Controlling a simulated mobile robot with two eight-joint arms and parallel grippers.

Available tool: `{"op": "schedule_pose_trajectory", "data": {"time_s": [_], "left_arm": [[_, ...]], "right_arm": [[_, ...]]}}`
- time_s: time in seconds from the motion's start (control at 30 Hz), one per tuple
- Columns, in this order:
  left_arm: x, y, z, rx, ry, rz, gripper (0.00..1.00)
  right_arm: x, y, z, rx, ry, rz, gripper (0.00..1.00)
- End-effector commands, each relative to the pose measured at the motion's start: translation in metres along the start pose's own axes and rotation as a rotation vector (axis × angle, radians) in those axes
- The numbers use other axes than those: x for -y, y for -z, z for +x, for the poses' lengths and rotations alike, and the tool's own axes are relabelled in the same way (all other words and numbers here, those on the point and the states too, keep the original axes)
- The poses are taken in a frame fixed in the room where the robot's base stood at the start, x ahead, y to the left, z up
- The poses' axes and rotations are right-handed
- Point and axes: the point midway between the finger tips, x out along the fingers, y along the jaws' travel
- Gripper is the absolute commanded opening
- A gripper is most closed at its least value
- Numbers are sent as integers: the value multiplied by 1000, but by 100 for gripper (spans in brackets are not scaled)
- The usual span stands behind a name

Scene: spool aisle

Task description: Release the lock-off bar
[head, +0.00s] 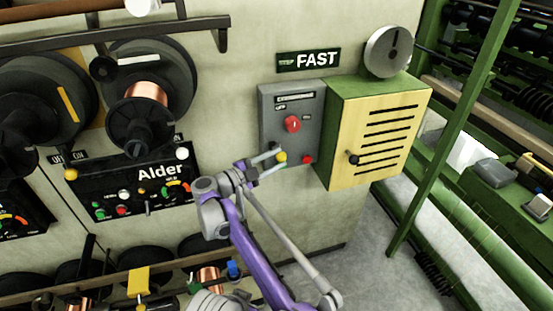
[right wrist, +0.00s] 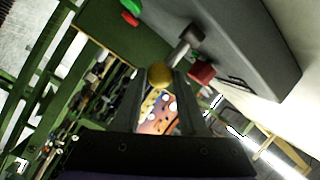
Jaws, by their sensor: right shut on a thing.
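A grey switch box (head: 291,110) is on the wall under the FAST sign, with a red rotary knob (head: 292,124) on its front. A short lever with a yellow ball knob (head: 281,157) is at its lower part, which I take as the lock-off bar. My right gripper (head: 270,160) is at this knob, shut on it. In the right wrist view, the yellow knob (right wrist: 160,76) sits between the fingertips, with its grey stem (right wrist: 186,46) running up to the box. A red block (right wrist: 202,72) is beside it. My left gripper is not in view.
A green and yellow slotted cabinet (head: 380,135) with a black knob stands right against the box. The Alder panel (head: 157,180) and wire spools (head: 145,90) are at left. A green post (head: 440,130) and rack stand at right. Open floor (head: 370,250) lies below the cabinet.

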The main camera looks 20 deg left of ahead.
Motion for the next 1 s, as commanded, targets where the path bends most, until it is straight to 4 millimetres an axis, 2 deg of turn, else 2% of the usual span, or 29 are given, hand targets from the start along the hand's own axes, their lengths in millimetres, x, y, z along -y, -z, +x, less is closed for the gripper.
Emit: {"op": "schedule_pose_trajectory", "data": {"time_s": [0.27, 0.3, 0.47, 1.0], "left_arm": [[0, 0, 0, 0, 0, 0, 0], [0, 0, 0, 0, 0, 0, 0], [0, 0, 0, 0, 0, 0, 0], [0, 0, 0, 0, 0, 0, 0]], "right_arm": [[0, 0, 0, -1, -1, 0, 0], [0, 0, 0, -1, -1, 0, 43], [0, 0, 0, 0, -1, 0, 71], [-1, 1, 3, -1, 0, 0, 71]]}}
